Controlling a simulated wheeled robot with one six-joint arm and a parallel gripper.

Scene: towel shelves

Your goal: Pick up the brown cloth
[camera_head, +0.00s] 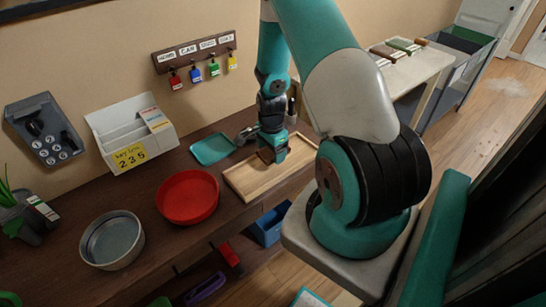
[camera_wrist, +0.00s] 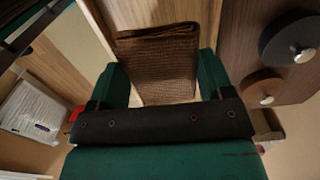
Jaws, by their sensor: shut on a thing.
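The brown cloth (camera_wrist: 158,66) is a folded, ribbed bundle between the two green fingers in the wrist view. In the head view a small dark-brown part of it (camera_head: 265,156) shows at the fingertips. My gripper (camera_head: 273,153) is shut on the cloth and points down over the light wooden tray (camera_head: 240,186) on the dark counter. The wrist view shows my gripper (camera_wrist: 160,78) with a finger on each side of the cloth. I cannot tell whether the cloth touches the tray.
A red round dish (camera_head: 188,197), a metal bowl (camera_head: 112,240) and a teal tray (camera_head: 212,148) stand left of the wooden tray. A white sorter (camera_head: 130,133) stands by the wall. A blue bin (camera_head: 270,225) is below the counter's front edge.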

